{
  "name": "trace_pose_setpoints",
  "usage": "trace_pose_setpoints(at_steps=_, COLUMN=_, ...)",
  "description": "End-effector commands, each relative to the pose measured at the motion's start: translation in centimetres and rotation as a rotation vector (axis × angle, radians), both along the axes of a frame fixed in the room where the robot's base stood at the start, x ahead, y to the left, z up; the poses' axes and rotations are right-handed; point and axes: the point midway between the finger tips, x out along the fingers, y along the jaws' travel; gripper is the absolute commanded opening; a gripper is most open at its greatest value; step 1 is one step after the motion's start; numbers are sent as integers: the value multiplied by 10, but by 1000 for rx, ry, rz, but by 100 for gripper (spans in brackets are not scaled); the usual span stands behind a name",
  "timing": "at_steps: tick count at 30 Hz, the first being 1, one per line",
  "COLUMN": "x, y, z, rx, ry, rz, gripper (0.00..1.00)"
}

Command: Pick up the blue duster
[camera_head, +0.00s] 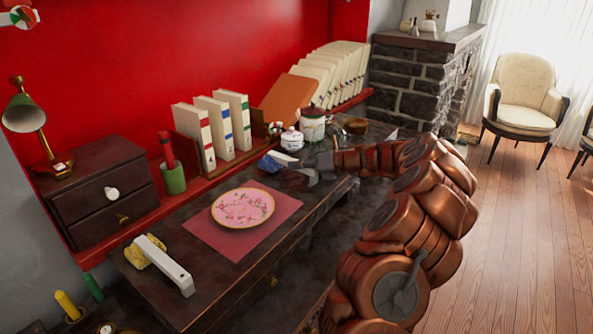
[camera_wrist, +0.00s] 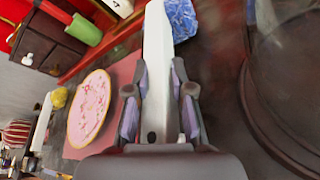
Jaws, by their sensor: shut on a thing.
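The blue duster has a blue head (camera_head: 269,164) and a white handle, and is at the right part of the dark desk in the head view. In the wrist view its crumpled blue head (camera_wrist: 182,18) is at the top and its long white handle runs down between the fingers. My gripper (camera_head: 302,169) is shut on the white handle; in the wrist view the fingers (camera_wrist: 159,78) flank it on both sides. I cannot tell whether the duster touches the desk or is just above it.
A pink plate (camera_head: 243,208) lies on a red mat (camera_head: 201,238). A yellow duster with a white handle (camera_head: 166,264) lies at the desk's left. A small white pot (camera_head: 292,139) and a jar (camera_head: 313,125) stand behind the gripper. Books (camera_head: 217,125) line the red wall.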

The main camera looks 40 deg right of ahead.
Motion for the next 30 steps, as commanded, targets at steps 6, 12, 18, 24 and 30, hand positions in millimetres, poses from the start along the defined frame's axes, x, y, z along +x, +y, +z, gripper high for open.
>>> trace_pose_setpoints(at_steps=6, x=-16, y=-6, z=21, rx=1, ry=-2, rz=-4, gripper=0)
trace_pose_setpoints(at_steps=12, x=-57, y=-16, z=24, rx=-1, ry=-2, rz=-5, gripper=0)
trace_pose_setpoints(at_steps=18, x=-102, y=-28, z=29, rx=-1, ry=-2, rz=-5, gripper=0)
trace_pose_setpoints(at_steps=24, x=-135, y=-35, z=31, rx=0, ry=-2, rz=-2, gripper=0)
trace_pose_setpoints(at_steps=30, x=-151, y=-40, z=32, rx=-1, ry=-1, rz=-3, gripper=0)
